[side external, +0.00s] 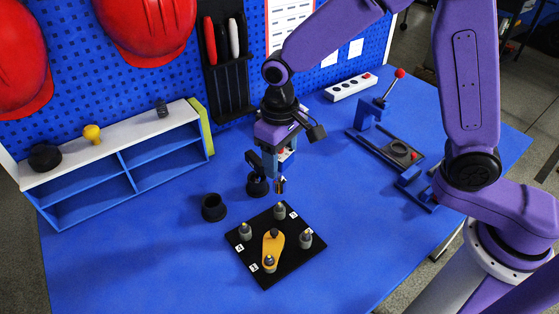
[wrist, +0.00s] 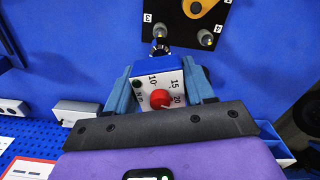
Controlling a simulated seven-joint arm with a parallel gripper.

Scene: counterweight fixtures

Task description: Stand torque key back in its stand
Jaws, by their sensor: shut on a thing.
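The torque key (wrist: 160,88) is a blue block with a white dial face marked 10, 15, 20 and a red knob. My gripper (wrist: 157,66) is shut on it, one finger on each side. Its metal tip (wrist: 160,46) points away from my wrist. In the side view my gripper (side external: 267,165) holds the key above the table, behind the black plate, and the key's tip (side external: 280,186) points down. An open black cup (side external: 213,207), possibly the stand, stands apart to the left. Another dark round piece (side external: 257,187) stands just below my gripper; I cannot tell which is the stand.
A black plate (side external: 284,270) bears several grey posts and a yellow lever (side external: 273,245). A blue-and-white shelf (side external: 120,165) stands at the left. A lever press (side external: 380,115) and a power strip (side external: 350,87) are at the right. The front left table is clear.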

